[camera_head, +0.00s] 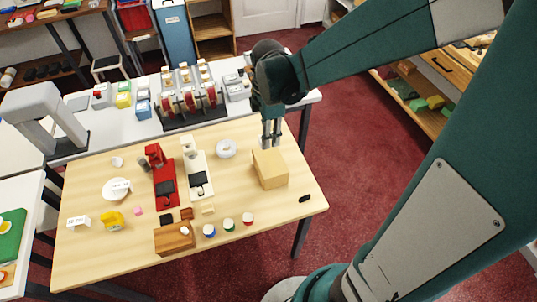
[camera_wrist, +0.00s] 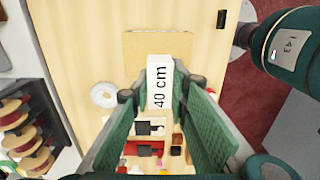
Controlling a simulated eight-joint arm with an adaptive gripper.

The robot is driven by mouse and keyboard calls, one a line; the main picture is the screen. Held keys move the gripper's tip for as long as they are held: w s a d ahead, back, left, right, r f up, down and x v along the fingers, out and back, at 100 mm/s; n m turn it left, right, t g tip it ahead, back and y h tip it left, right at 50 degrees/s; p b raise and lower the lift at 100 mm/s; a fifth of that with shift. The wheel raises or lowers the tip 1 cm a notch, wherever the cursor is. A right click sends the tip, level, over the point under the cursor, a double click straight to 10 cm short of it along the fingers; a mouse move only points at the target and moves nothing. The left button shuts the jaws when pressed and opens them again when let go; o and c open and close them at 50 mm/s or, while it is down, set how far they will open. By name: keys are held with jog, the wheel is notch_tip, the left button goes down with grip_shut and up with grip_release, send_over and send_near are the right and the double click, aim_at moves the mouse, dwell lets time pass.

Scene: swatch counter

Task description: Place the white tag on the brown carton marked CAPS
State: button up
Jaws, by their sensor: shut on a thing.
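My gripper (camera_head: 271,141) points down at the back edge of a tan-brown carton (camera_head: 270,170) at the right of the wooden table. In the wrist view, the green fingers of my gripper (camera_wrist: 160,92) are shut on a white tag (camera_wrist: 160,74) printed "40 cm". The carton (camera_wrist: 157,43) shows just beyond the tag. I cannot tell whether tag and carton touch. The tag cannot be made out in the head view. No CAPS marking can be read on the carton's visible faces.
Red (camera_head: 160,177) and white (camera_head: 197,175) devices stand further left. A wooden box (camera_head: 174,239) and several small coloured pots are near the front. A dark object (camera_head: 305,198) lies at the right edge.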

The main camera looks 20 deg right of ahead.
jog(key=shift+d+r, duration=0.1)
jog(key=shift+d, duration=0.15)
send_over(270, 160)
jog(key=shift+f+b, duration=0.45)
jog(key=shift+f, duration=2.5)
jog(key=shift+f+b, duration=0.3)
jog(key=shift+f, duration=1.8)
jog(key=shift+f, duration=0.15)
jog(key=o, duration=0.7)
